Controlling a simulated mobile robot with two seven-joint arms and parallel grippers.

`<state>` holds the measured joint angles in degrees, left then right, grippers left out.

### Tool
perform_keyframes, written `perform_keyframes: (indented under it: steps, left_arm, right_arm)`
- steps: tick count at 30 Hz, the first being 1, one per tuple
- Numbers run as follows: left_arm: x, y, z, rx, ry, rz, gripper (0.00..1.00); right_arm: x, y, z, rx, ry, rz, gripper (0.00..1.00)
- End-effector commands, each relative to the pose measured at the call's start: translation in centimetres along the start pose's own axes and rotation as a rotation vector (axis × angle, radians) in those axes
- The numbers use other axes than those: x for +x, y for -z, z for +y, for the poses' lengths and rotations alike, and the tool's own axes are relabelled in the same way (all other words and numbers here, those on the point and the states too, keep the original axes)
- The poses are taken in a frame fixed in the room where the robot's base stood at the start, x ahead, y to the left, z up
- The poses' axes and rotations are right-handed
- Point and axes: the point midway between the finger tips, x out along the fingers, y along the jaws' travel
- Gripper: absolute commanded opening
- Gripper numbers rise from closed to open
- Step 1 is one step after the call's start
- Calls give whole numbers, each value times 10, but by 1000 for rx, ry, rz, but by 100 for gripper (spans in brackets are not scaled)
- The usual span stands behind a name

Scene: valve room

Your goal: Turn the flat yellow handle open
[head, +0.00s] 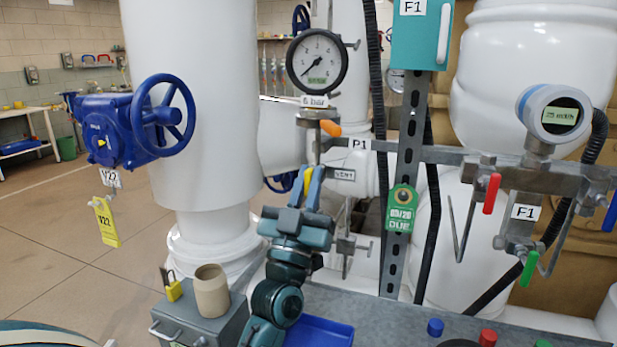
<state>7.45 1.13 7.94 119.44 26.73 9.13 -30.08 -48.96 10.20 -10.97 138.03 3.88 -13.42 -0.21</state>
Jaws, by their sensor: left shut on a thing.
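The flat yellow handle (307,180) shows as a small upright strip between my left fingertips, below the pressure gauge and left of the VENT tag. My left gripper (306,188) comes up from below and is shut on it. The fingers and wrist hide most of the handle and the valve body behind it. My right gripper is not in view.
A pressure gauge (317,62) and an orange lever (331,128) sit just above my gripper. The VENT tag (344,174) is close on its right. A slotted metal post (404,180) stands further right. A grey toolbox (192,318) and blue tray (322,331) lie below.

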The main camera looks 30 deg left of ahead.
Motion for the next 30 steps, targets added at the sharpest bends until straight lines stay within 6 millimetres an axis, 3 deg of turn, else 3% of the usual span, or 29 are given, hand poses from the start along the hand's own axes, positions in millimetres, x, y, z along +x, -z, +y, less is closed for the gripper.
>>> perform_keyframes:
  steps: [14, 15, 22, 30]
  left_arm:
    - [0, 0, 0, -10, 8, -1, 0]
    - [0, 0, 0, -10, 8, -1, 14]
    - [0, 0, 0, -9, 8, -1, 33]
    - [-2, -1, 0, -7, 8, -1, 33]
  right_arm:
    - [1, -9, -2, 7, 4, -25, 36]
    - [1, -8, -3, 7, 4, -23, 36]
    - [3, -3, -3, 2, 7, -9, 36]
    - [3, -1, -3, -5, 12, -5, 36]
